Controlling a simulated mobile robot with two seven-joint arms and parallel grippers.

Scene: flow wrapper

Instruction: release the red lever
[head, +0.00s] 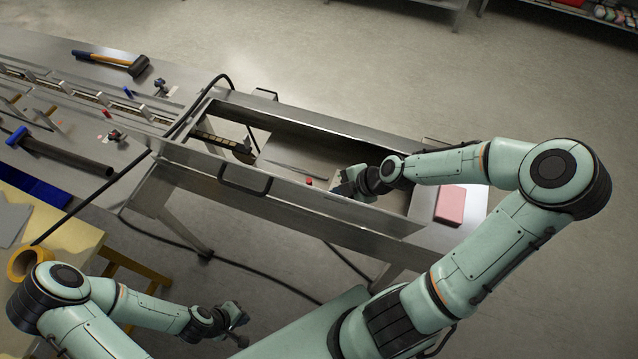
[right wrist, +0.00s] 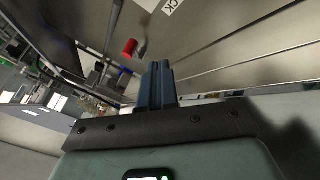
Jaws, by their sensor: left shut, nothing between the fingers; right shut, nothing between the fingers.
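The red lever shows as a small red knob (head: 309,181) inside the open metal housing in the head view. In the right wrist view its red end (right wrist: 130,47) is just above and left of the fingertips. My right gripper (head: 342,188) is shut and empty, reaching into the housing a little to the right of the red knob; its closed fingers (right wrist: 157,72) stand apart from the knob in the wrist view. My left gripper (head: 238,320) is shut and empty, low over the floor in front of the machine.
The metal housing (head: 355,208) has raised walls and a black handle (head: 245,179) on its near side. A pink block (head: 450,204) lies at its right end. A mallet (head: 112,62) and blue-handled tool (head: 62,152) lie on the left bench. Black cables cross the floor.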

